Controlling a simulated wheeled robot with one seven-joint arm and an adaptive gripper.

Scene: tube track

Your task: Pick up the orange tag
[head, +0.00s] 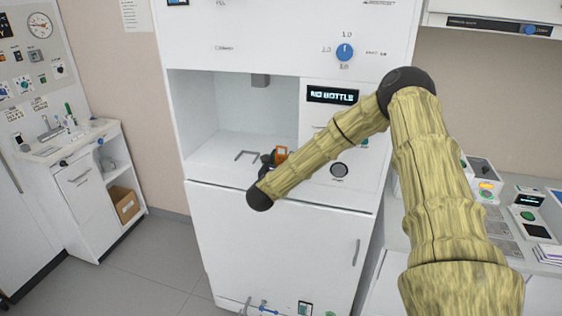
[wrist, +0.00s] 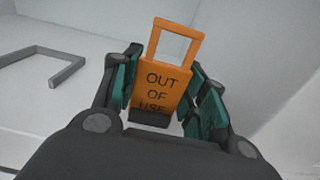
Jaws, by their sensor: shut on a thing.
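The orange tag (wrist: 165,80) reads "OUT OF USE" and has a square loop at its top. It stands upright between the two teal-padded fingers of my gripper (wrist: 165,95) in the wrist view. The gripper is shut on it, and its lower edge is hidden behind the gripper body.
The white machine (head: 240,130) has an open bay with a grey U-shaped bracket (head: 246,155) on its floor, left of the tag; the bracket also shows in the wrist view (wrist: 66,76). A display reads "NO BOTTLE" (head: 332,95). The bay's right wall is close to the gripper.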

